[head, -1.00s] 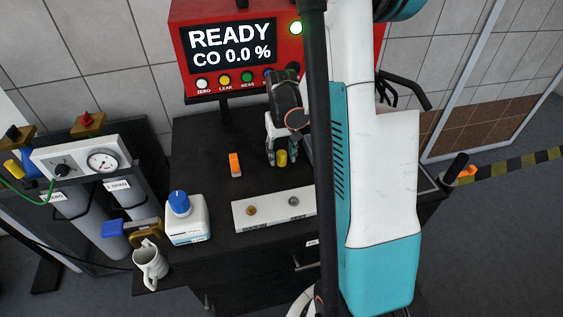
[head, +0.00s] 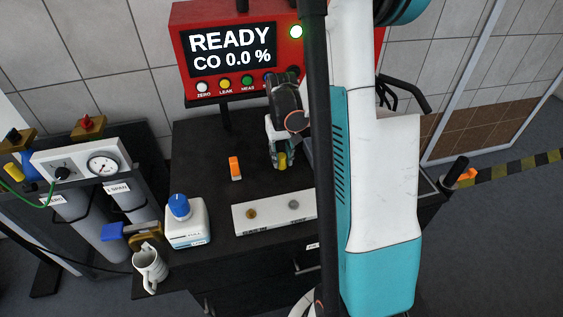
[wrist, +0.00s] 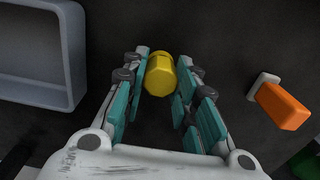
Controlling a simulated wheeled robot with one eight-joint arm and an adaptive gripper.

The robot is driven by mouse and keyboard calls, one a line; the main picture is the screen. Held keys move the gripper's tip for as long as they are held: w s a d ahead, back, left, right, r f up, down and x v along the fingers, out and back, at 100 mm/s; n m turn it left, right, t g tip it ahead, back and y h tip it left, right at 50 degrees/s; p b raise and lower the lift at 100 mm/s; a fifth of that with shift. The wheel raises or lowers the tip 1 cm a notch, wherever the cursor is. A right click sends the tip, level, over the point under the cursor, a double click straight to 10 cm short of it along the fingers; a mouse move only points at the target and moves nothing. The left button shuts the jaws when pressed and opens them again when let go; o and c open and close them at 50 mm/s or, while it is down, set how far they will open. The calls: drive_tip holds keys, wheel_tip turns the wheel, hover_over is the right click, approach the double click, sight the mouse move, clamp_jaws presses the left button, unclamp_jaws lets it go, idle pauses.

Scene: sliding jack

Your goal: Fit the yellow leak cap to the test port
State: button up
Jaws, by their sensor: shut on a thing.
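The yellow leak cap (head: 282,161) is between the fingertips of my gripper, above the black cart top. In the wrist view the yellow cap (wrist: 160,75) sits between the teal finger pads of my gripper (wrist: 161,80), which is shut on it. A white plate (head: 272,212) lies on the cart nearer the front, with a brass fitting (head: 251,214) and a grey fitting (head: 293,204) on it. I cannot tell which fitting, if any, is the test port. My arm hides the plate's right end.
An orange block (head: 235,167) stands left of my gripper. A white bottle with a blue cap (head: 186,224) and a mug (head: 150,268) are at the front left. The red analyser (head: 230,52) is behind, reading READY. A grey tray (wrist: 76,60) shows in the wrist view.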

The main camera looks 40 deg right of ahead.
sight(282, 155)
drive_tip(key=shift+r+p, duration=1.6)
drive_tip(key=shift+r, duration=0.9)
